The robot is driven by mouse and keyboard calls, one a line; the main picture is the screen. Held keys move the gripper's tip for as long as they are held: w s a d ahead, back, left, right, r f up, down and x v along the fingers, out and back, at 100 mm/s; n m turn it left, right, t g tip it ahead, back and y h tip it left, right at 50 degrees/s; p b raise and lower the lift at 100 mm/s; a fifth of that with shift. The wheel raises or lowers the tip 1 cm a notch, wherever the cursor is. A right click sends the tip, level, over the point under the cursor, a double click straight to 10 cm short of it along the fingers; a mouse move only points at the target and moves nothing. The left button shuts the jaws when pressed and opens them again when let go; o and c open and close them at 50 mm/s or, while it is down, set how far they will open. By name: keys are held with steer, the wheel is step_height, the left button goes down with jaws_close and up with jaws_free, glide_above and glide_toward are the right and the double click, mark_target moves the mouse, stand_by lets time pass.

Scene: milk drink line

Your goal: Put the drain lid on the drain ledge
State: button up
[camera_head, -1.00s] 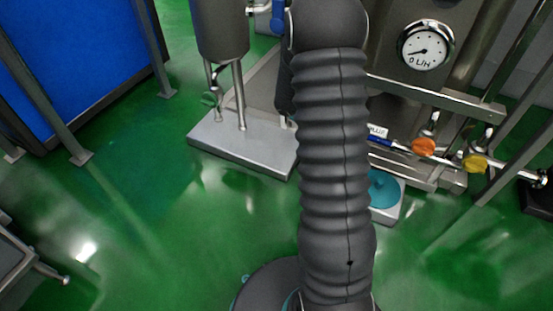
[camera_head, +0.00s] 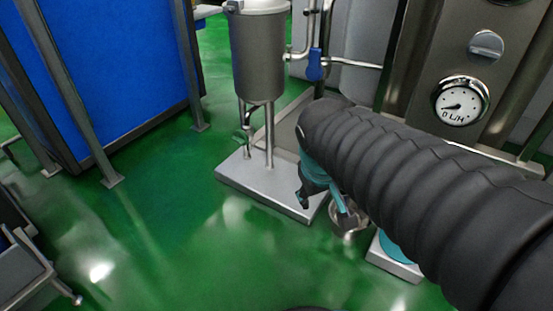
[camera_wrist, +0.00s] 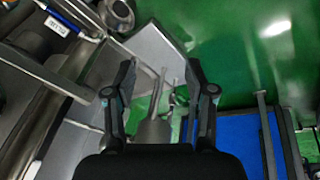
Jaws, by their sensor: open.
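My gripper (camera_wrist: 160,70) is open, with nothing between its fingers in the wrist view. In the head view its end is partly hidden behind my arm, above the floor near the grey platform. A round metal drain fitting (camera_head: 348,222) is on the floor just right of that platform, partly covered by my arm. It also shows at the top of the wrist view (camera_wrist: 118,14), apart from my fingers. I cannot tell its lid from its ledge. A teal round piece (camera_head: 392,249) sits on a pale block (camera_head: 392,264), partly hidden by my arm.
A metal tank (camera_head: 258,60) stands on legs on the grey platform (camera_head: 255,190). A steel panel with a gauge (camera_head: 461,101) is at the right. A blue panel (camera_head: 110,70) with metal posts is at the left. The green floor between is clear.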

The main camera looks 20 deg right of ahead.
steer(key=s+a+r+t+y, duration=0.2)
steer(key=s+a, duration=0.2)
steer(key=a, duration=0.1)
steer(key=shift+m, duration=0.4)
steer(key=shift+c, duration=1.3)
steer(key=shift+d, duration=0.1)
